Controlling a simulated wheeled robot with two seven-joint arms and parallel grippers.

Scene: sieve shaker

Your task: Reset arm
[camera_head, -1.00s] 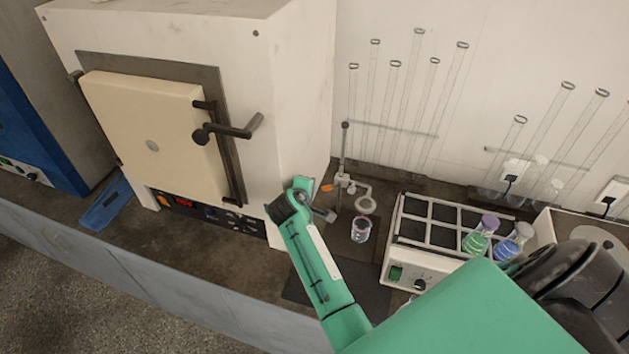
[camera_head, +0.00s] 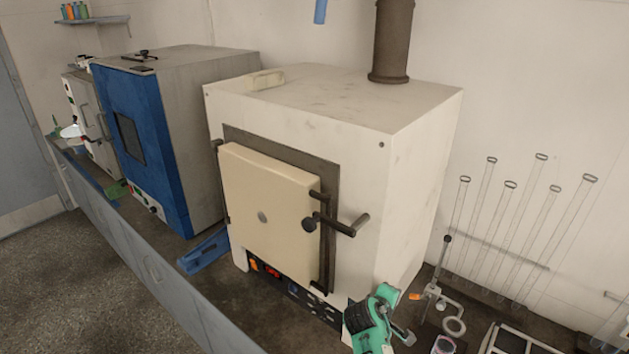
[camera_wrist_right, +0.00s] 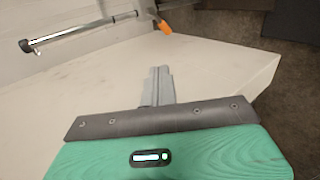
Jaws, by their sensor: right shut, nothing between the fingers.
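My right gripper (camera_head: 404,334) is at the bottom of the head view, on the green arm, beside the lower right corner of the white furnace (camera_head: 420,190). In the right wrist view its grey fingers (camera_wrist_right: 158,85) are shut together with nothing between them. A pale surface lies behind them. My left gripper is not in view.
A metal stand (camera_head: 433,292) with a ring and an orange clamp stands right of my gripper; the orange part (camera_wrist_right: 165,27) also shows in the wrist view. A beaker (camera_head: 444,345) is cut off at the bottom. A blue oven (camera_head: 150,150) stands further left.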

